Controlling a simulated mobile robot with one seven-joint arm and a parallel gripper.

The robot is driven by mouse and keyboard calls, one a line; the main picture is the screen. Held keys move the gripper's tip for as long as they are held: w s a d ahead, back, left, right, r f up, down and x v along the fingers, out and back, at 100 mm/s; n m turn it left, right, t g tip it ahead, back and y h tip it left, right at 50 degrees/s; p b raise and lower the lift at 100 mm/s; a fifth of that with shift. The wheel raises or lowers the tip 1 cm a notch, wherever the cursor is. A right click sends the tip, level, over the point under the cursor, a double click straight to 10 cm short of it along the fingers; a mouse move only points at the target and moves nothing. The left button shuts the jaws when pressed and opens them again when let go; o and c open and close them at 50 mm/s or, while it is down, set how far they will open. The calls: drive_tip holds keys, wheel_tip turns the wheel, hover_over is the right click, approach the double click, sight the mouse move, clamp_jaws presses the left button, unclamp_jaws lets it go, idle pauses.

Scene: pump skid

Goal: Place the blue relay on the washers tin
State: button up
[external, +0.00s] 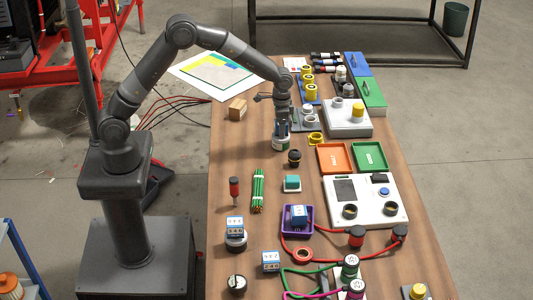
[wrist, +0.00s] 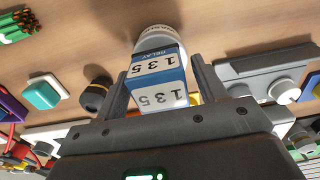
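The blue relay (wrist: 159,75) has white labels reading 135 and sits between the two fingers of my gripper (wrist: 160,78) in the wrist view. The fingers stand close along both its sides, and my gripper looks shut on it. In the external view my gripper (external: 282,127) points straight down at the far middle of the bench, and its fingers mostly hide the relay. The tin's pale top (wrist: 157,36) shows behind the relay in the wrist view. I cannot tell whether relay and tin touch.
A black round knob (external: 295,158) stands close by on the near side. A yellow ring part (external: 315,138) and grey fittings (external: 306,118) are to the right. Other blue relays sit nearer, one in a purple tray (external: 310,228). Bare bench (external: 235,150) lies to the left.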

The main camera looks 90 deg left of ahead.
wheel_tip(320, 180, up, 12)
drive_tip(key=shift+f, duration=0.1)
drive_tip(key=s+d+r+t, duration=0.1)
drive_tip(key=s+d+r, duration=0.2)
drive_tip(key=s+r, duration=0.5)
drive_tip(key=s+d+r+t, duration=0.25)
drive_tip(key=s+r, duration=0.25)
drive_tip(key=s, duration=0.5)
drive_tip(key=s+d, duration=0.1)
drive_tip(key=s, duration=0.5)
drive_tip(key=s+d+f+t, duration=0.1)
drive_tip(key=s, duration=0.5)
drive_tip(key=s+d+f+t, duration=0.1)
drive_tip(key=s, duration=0.5)
drive_tip(key=shift+s+d, duration=0.25)
